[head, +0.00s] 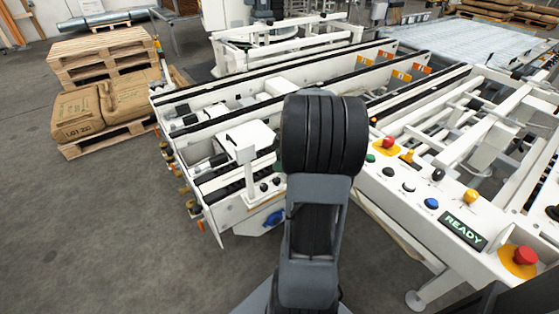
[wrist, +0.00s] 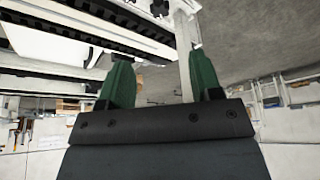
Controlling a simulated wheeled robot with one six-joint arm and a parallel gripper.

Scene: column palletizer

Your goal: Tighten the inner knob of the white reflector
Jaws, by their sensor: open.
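The white reflector (head: 248,138) is a pale box-like head on a short upright post at the near end of the conveyor, left of my arm in the head view. Two dark knobs (head: 264,187) sit low beside its post; I cannot tell which is the inner one. In the wrist view my gripper (wrist: 160,66) has two green fingers, apart with nothing held between them. A white post (wrist: 184,65) shows just left of the right finger; contact is unclear. Small black knobs (wrist: 160,9) show at the top, beyond the fingertips. In the head view my arm hides the gripper.
A control panel with a READY sign (head: 463,230), coloured buttons and a red stop button (head: 525,257) stands at right. Conveyor rails (head: 270,80) run behind the reflector. Sacks (head: 100,108) lie on a pallet at left. The grey floor (head: 110,230) at front left is clear.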

